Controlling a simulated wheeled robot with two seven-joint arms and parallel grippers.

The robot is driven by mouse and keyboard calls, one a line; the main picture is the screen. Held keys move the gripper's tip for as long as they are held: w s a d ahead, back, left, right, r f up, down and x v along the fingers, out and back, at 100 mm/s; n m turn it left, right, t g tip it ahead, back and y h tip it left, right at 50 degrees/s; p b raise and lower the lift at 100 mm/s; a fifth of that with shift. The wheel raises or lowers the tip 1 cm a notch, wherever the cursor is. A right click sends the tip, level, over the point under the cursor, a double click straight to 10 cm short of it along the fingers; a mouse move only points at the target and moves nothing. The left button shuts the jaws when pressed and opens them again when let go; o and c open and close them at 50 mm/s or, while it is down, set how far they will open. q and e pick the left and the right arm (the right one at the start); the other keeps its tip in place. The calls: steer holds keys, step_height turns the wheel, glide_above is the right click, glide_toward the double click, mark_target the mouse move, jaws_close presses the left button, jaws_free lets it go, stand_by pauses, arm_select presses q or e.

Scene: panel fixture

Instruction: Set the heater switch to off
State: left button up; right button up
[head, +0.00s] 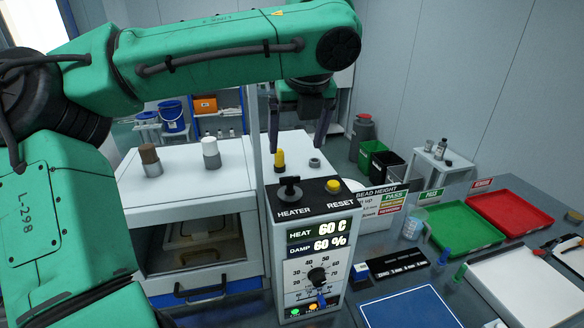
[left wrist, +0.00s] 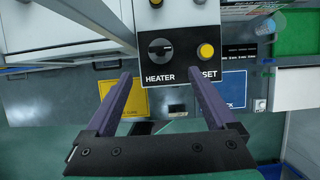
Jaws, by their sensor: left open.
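The heater switch (head: 290,190) is a black rotary knob with a raised grip, on the dark top plate of the control box (head: 285,240). It also shows in the left wrist view (left wrist: 160,48), above the HEATER label, with its grip bar lying roughly across the picture. I can make out no on or off marks. The front display (head: 318,238) reads HEAT 60 C and DAMP 60 %. My left gripper (head: 299,142) is open and empty, fingers pointing down, above and apart from the switch; in the left wrist view its fingertips (left wrist: 160,74) straddle the space just below the knob.
A yellow RESET button (head: 333,186) sits right beside the switch. A yellow-topped post (head: 279,160) and a grey ring (head: 314,162) stand behind it. A numbered dial (head: 318,275) is on the box front. Green (head: 460,225) and red (head: 510,215) trays lie to the right.

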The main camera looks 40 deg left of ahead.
arm_select(q)
glide_toward(290, 178)
steer(key=f, duration=0.1)
steer(key=x, duration=0.4)
steer(key=p+x, duration=0.1)
steer(key=x, duration=0.2)
steer(key=shift+w+a+r, duration=0.15)
steer(key=shift+w+a, duration=0.2)
steer(key=shift+w, duration=0.05)
steer(key=shift+a+f, duration=0.1)
steer(key=shift+f, duration=0.25)
steer(key=shift+s+d+r, duration=0.15)
steer(key=shift+s+d, duration=0.15)
steer(key=shift+s, duration=0.05)
steer(key=shift+w, duration=0.1)
steer(key=c, duration=1.4)
arm_select(e)
steer(key=shift+w+r, duration=0.1)
steer(key=shift+r, duration=0.55)
